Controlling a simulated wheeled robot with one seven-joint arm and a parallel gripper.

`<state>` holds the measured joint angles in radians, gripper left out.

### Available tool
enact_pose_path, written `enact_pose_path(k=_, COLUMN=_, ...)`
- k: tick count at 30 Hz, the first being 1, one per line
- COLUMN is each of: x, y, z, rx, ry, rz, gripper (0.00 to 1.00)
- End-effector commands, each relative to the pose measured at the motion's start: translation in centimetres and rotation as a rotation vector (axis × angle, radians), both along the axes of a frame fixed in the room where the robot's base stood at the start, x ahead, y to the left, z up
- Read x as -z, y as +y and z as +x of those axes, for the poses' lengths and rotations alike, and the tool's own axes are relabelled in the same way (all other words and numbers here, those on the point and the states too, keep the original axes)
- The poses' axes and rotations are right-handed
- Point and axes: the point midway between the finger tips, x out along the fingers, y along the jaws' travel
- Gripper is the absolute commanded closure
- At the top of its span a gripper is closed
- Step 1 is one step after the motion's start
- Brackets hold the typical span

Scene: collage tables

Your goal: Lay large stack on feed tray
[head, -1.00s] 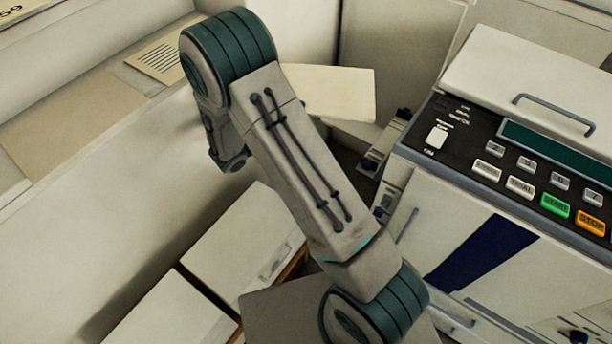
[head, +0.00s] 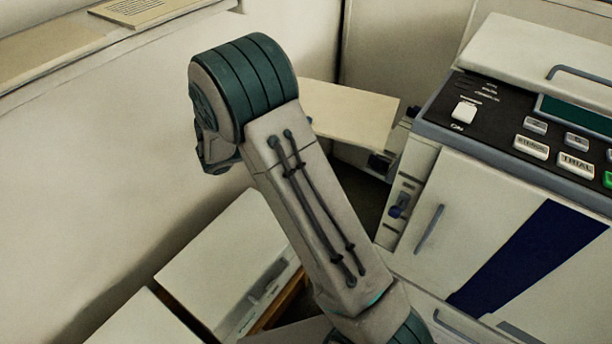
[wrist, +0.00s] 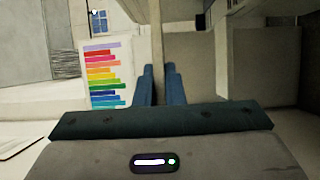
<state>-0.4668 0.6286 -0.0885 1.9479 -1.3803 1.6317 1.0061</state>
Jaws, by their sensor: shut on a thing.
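In the wrist view, my gripper (wrist: 159,70) has its two blue fingers close together. They are shut on a thin beige stack (wrist: 158,40), seen edge-on between them and reaching away from me. In the head view, my arm hides the gripper. A pale flat slab (head: 350,115) shows beyond the arm, left of the copying machine (head: 510,220). I cannot tell surely whether this slab is the held stack or the feed tray. No other feed tray can be clearly made out.
The machine's dark control panel (head: 530,125) and its blue-striped front are on the right. Pale lidded boxes (head: 225,255) stand low at the lower left. A pale wall (head: 100,180) runs along the left. A colour-striped chart (wrist: 105,75) is left in the wrist view.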

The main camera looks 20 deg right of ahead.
Motion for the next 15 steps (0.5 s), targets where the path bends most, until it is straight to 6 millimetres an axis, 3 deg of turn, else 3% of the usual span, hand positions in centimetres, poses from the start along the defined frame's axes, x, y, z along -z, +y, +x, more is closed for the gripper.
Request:
enact_pose_path(k=1, x=1.4, y=0.0, z=-0.1, rx=0.014, ry=-0.003, rz=-0.001, gripper=1.0)
enact_pose_path(k=15, x=6.2, y=-0.3, z=-1.2, rx=0.132, ry=-0.003, rz=-0.001, gripper=1.0)
